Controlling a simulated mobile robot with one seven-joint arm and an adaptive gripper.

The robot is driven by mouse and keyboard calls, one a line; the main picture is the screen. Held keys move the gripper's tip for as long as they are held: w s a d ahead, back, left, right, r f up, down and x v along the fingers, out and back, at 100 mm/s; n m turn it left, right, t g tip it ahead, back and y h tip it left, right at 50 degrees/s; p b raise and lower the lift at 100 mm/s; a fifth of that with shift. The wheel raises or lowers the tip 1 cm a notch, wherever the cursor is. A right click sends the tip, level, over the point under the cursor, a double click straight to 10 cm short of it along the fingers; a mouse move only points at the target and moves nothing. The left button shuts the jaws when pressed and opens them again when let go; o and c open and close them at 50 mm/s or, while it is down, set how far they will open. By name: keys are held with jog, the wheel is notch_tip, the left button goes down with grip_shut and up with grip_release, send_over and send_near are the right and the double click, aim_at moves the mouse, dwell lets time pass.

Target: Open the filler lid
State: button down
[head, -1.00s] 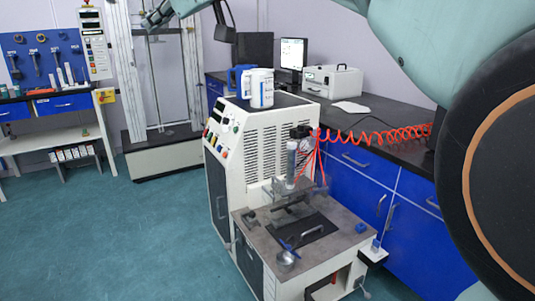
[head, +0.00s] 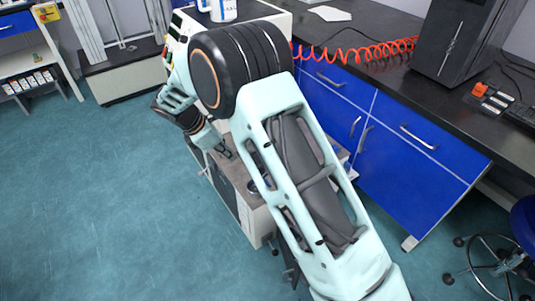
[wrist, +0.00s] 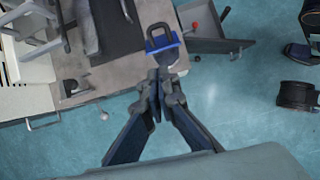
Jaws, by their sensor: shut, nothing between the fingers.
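In the wrist view my gripper (wrist: 157,74) is shut and empty, fingertips together. Just beyond the tips is a small blue piece with a dark loop handle (wrist: 162,43), at the edge of the machine's grey work table (wrist: 122,75). It may be the filler lid, but I cannot tell for sure. Whether the fingertips touch it is unclear. In the head view my gripper (head: 226,154) is low over the rheometer's table (head: 238,174). My arm hides most of the machine and the blue piece there.
A grey tray-like part with a red knob (wrist: 218,40) juts out beside the table. Blue cabinets (head: 345,115) under a dark bench stand on the right, with a coiled orange-red hose (head: 355,50) on top. The teal floor (head: 110,210) at left is clear.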

jog(key=b+x, duration=0.1)
jog(key=x, duration=0.3)
jog(key=d+b+x, duration=0.1)
jog(key=x, duration=0.3)
jog(key=d+r+b+x, duration=0.1)
jog(key=x, duration=0.4)
jog(key=shift+w, duration=0.25)
jog(key=shift+w+d+f, duration=0.2)
jog(key=shift+w+d, duration=0.2)
jog(key=shift+d, duration=0.15)
jog(key=shift+r, duration=0.1)
jog(key=shift+w+d+r+p, duration=0.1)
jog(key=shift+d+p, duration=0.1)
jog(key=shift+p, duration=0.25)
jog(key=shift+w+d+g+y+p, duration=0.25)
jog(key=shift+d+g+y+p, duration=0.2)
jog(key=shift+p, duration=0.35)
